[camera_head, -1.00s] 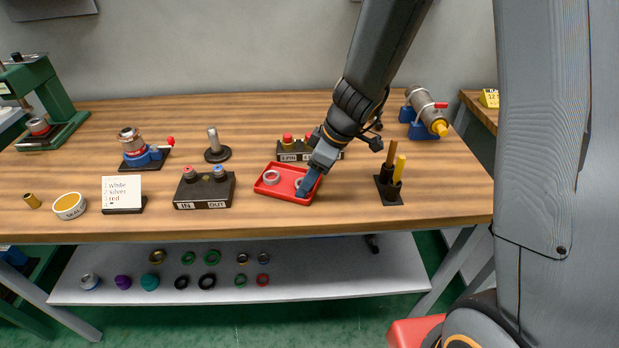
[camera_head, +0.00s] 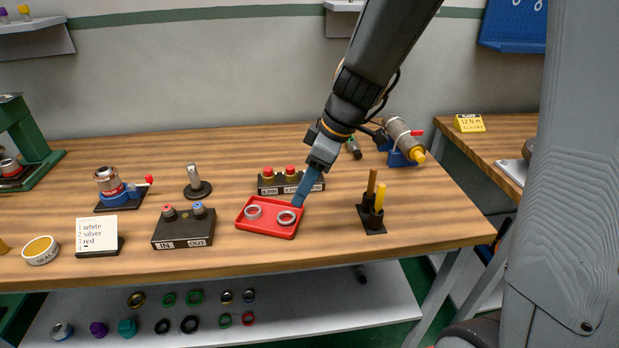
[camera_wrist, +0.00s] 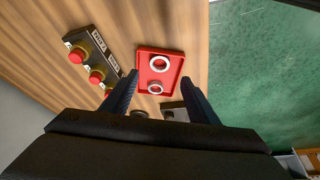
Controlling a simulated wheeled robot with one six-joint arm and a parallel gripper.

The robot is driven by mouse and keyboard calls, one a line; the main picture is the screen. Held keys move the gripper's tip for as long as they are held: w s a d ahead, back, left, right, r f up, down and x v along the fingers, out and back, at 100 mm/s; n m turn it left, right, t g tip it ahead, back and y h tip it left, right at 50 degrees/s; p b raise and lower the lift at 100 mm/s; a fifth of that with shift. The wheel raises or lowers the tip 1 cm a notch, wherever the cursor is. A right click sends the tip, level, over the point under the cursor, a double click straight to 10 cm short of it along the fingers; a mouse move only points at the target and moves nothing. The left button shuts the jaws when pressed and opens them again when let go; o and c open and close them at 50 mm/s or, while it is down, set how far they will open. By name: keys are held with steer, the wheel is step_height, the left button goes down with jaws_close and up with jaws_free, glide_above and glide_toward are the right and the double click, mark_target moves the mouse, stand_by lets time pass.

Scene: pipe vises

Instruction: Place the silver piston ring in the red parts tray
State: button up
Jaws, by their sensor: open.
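The red parts tray (camera_head: 241,226) lies on the wooden bench and also shows in the wrist view (camera_wrist: 147,77). Two pale rings lie flat and apart in it: a left ring (camera_head: 247,213) and a right ring (camera_head: 279,217). In the wrist view the right ring is the upper one (camera_wrist: 152,63) and the left ring the lower one (camera_wrist: 150,89). They look much alike; I cannot tell for certain which is the silver piston ring. My gripper (camera_head: 299,203) is open and empty above the tray's right end. The rings lie beyond its fingertips (camera_wrist: 160,82).
A button box (camera_head: 290,188) with red caps stands behind the tray, and the black IN/OUT box (camera_head: 183,233) stands to its left. A black holder (camera_head: 374,225) with upright pegs is on the right. A card (camera_head: 97,236) and a vise (camera_head: 108,184) are farther left.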

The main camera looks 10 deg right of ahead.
steer(key=s+d+f+m+g+h, duration=0.1)
steer(key=s+d+f+m+h, duration=0.3)
steer(key=s+d+m, duration=0.6)
steer(key=s+m, duration=0.3)
steer(key=shift+d, duration=0.25)
